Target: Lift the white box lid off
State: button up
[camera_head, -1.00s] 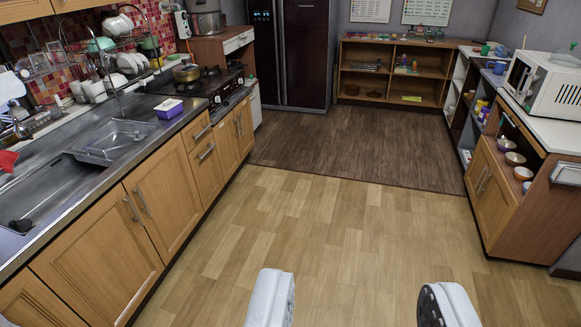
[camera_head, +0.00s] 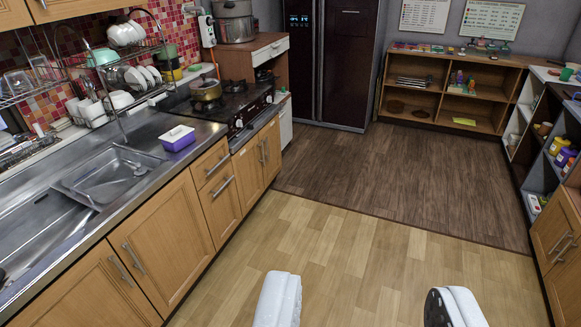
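A small purple box (camera_head: 179,143) with a white lid (camera_head: 177,133) sits on the steel counter, between the sink and the stove. The lid lies on top of the box. My gripper (camera_head: 366,305) shows at the bottom of the view as two white fingers set wide apart. It is open and empty, above the wooden floor, and well to the right of the box and nearer to the camera.
The counter (camera_head: 100,222) with its sink (camera_head: 108,175) runs along the left, over wooden cabinets. A pot (camera_head: 206,90) stands on the stove beyond the box. The floor (camera_head: 330,262) ahead is clear.

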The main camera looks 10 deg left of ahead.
aim_at(176, 133)
jog(key=u, duration=0.15)
jog(key=i, duration=1.35)
jog(key=u, duration=0.3)
jog(key=i, duration=1.45)
jog(key=u, duration=0.3)
jog(key=i, duration=1.15)
jog(key=u, duration=0.1)
